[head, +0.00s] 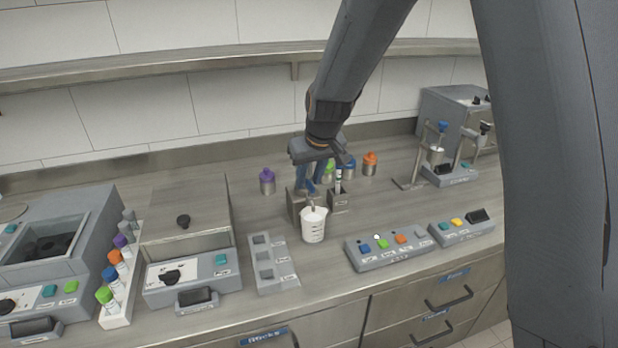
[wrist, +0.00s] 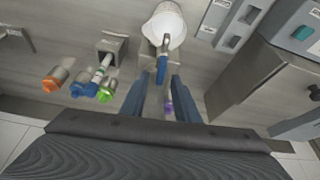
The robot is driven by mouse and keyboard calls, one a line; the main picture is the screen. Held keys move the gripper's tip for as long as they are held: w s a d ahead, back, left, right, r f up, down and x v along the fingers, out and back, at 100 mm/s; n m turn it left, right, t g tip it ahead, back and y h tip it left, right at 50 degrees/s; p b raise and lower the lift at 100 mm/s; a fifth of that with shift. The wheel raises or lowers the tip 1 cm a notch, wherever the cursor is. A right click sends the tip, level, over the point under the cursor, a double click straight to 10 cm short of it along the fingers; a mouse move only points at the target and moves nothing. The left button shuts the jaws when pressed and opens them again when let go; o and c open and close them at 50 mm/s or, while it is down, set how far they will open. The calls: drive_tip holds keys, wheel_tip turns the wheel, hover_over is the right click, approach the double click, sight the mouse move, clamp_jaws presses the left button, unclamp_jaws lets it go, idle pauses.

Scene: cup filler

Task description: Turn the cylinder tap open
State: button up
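A metal tap with a blue lever (wrist: 161,70) stands over a white-filled beaker (wrist: 165,28) in the wrist view. The beaker also shows in the head view (head: 314,226), in front of a grey metal block (head: 296,204). My gripper (wrist: 158,84) is open, with its two blue fingers apart. In the wrist view the lever lies between the fingertips, slightly beyond them, with gaps on both sides; I cannot tell whether it touches either finger. In the head view my gripper (head: 314,178) is above the block and hides most of the tap.
A second block (head: 338,203) with a tube stands right of the tap. Purple (head: 267,181), blue, green and orange (head: 370,164) capped bottles stand behind. A slotted grey rack (head: 268,262) and a button panel (head: 388,250) flank the beaker in front.

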drive_tip(key=b+v, duration=0.2)
drive_tip(key=v, duration=0.5)
drive_tip(key=shift+r, duration=0.35)
drive_tip(key=shift+s, duration=0.15)
